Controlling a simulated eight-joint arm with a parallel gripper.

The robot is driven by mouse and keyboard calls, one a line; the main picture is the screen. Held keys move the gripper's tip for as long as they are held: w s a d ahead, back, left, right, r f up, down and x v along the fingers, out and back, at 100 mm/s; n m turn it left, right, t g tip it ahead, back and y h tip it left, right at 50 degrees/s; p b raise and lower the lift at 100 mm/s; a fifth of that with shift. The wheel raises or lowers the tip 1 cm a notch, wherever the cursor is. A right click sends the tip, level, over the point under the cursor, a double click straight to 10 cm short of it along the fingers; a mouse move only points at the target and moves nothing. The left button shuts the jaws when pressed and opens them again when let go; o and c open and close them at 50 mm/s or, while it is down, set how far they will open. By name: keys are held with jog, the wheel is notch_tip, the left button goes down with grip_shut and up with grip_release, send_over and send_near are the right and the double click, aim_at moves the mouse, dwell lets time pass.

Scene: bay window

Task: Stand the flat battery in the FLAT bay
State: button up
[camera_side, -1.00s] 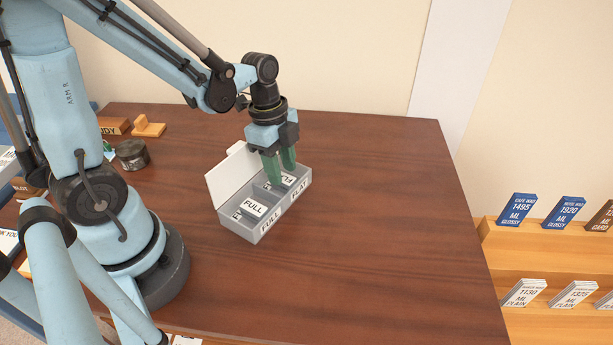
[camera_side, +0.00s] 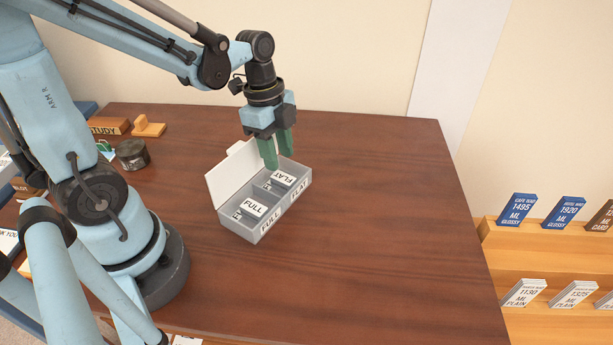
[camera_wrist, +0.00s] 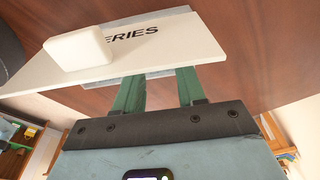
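The grey battery box (camera_side: 243,233) stands on the table with its white lid (camera_side: 228,176) open. Its front carries a FULL label at the near bay and a FLAT label at the far bay. The flat battery (camera_side: 284,178), with a white FLAT label, is in the FLAT bay; I cannot tell whether it is fully seated. The full battery (camera_side: 254,207) is in the FULL bay. My gripper (camera_side: 278,162) is open and empty just above the FLAT bay. In the wrist view its green fingers (camera_wrist: 158,100) are apart, with the lid (camera_wrist: 190,40) beyond them.
A dark round tin (camera_side: 132,154), a STUDY block (camera_side: 109,126) and a wooden stand (camera_side: 149,127) are at the back left. The table (camera_side: 390,220) is clear to the right of the box. Shelves of labelled cards (camera_side: 550,250) stand beyond its right edge.

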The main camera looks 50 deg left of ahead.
aim_at(277, 174)
jog(key=shift+r, duration=0.1)
jog(key=o, duration=0.5)
jog(key=shift+o, duration=0.2)
jog(key=shift+s+a+r, duration=0.1)
jog(key=shift+a+r, duration=0.1)
jog(key=shift+r, duration=0.8)
jog(key=shift+a+r, duration=0.15)
jog(key=shift+r, duration=0.85)
jog(key=d+r+n+t, duration=0.1)
jog(key=n+t, duration=0.1)
jog(key=n, duration=0.2)
jog(key=d+r+n+t+y, duration=0.1)
jog(key=n+t, duration=0.1)
jog(key=n, duration=0.3)
jog(key=n+t, duration=0.2)
jog(key=n, duration=0.3)
jog(key=shift+s+d+r+t+y, duration=0.3)
jog(key=shift+s+d+r+y, duration=0.1)
